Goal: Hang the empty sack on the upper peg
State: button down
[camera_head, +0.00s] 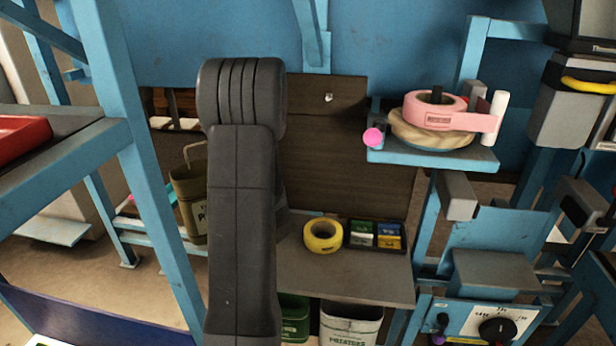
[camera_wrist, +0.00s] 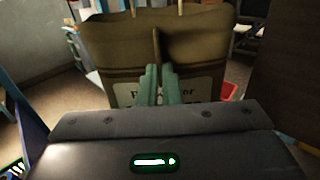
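An olive-brown sack (camera_head: 188,196) with a printed label and a raised loop shows left of my arm in the head view, partly hidden by it. In the wrist view the sack (camera_wrist: 205,50) fills the upper middle. My gripper's green fingers (camera_wrist: 157,85) are close together against its front wall, over the label, and a fold runs up from between them. They look closed on the sack's cloth. Its inside is not visible. A small light peg (camera_head: 328,97) sticks out high on the dark brown board (camera_head: 345,150), with nothing on it. No lower peg is visible.
A grey shelf (camera_head: 340,275) below the board holds yellow tape (camera_head: 323,235) and a tray of small boxes (camera_head: 375,235). Under it are a green sack (camera_head: 293,318) and a pale sack (camera_head: 350,325). A blue shelf (camera_head: 430,157) with tape rolls juts out right of the peg.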

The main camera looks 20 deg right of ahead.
jog(key=s+d+r+m+g+h+b, duration=0.1)
jog(key=s+d+r+m+h+b, duration=0.25)
jog(key=s+d+r+h, duration=0.6)
jog(key=s+d+r+m+g+h+b, duration=0.15)
jog(key=s+d+r+m+h, duration=0.35)
jog(key=s+d, duration=0.5)
jog(key=w+d+f+y+b, duration=0.1)
jog(key=w+d+b, duration=0.5)
jog(key=w, duration=0.6)
jog(key=shift+d+f, duration=0.35)
dwell(0.7)
jog(key=shift+y, duration=0.25)
dwell(0.4)
jog(key=c, duration=1.5)
grip_release()
jog(key=shift+c, duration=0.2)
